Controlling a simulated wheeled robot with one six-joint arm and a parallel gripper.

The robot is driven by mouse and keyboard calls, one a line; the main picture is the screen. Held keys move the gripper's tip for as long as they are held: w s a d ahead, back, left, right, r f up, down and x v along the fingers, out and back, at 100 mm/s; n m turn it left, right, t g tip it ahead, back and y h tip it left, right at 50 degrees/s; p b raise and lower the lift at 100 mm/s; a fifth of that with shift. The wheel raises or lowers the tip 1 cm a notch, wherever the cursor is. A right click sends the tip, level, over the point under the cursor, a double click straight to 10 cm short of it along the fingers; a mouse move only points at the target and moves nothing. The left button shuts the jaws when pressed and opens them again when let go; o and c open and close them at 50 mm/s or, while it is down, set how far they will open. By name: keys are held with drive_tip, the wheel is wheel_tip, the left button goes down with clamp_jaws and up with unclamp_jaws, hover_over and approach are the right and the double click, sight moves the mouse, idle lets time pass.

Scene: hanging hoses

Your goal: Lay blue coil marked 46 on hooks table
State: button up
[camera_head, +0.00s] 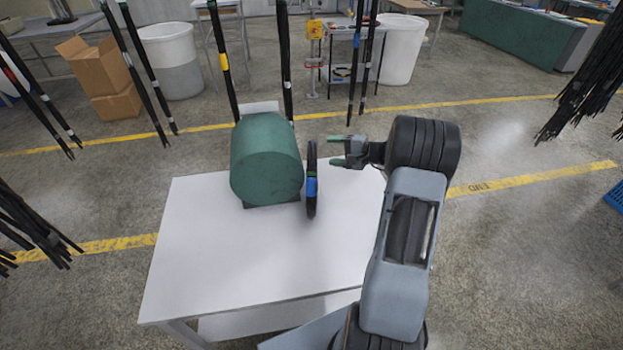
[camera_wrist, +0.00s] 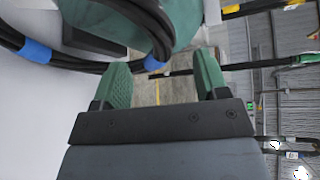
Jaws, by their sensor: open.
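A black hose coil with a blue band (camera_head: 312,186) stands edge-on at the right side of a green drum (camera_head: 267,158) on a white table (camera_head: 225,260). No number can be read on it. My gripper (camera_head: 338,150) is open, just to the right of the coil, with its green-tipped fingers pointing left toward it. In the wrist view the fingers (camera_wrist: 161,85) are apart and the black coil with blue bands (camera_wrist: 36,52) passes just beyond them. I cannot tell whether a finger touches it. The gap between the fingers looks empty.
Black hoses hang at the upper left (camera_head: 135,70), upper middle (camera_head: 285,60) and right (camera_head: 590,85). Cardboard boxes (camera_head: 100,78) and white bins (camera_head: 170,60) stand behind. The front of the white table is clear.

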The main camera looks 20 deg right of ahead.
sight(316, 147)
drive_tip(key=shift+p+x, duration=1.25)
drive_tip(key=shift+x, duration=2)
drive_tip(key=shift+c, duration=0.4)
clamp_jaws()
drive_tip(key=shift+r, duration=0.1)
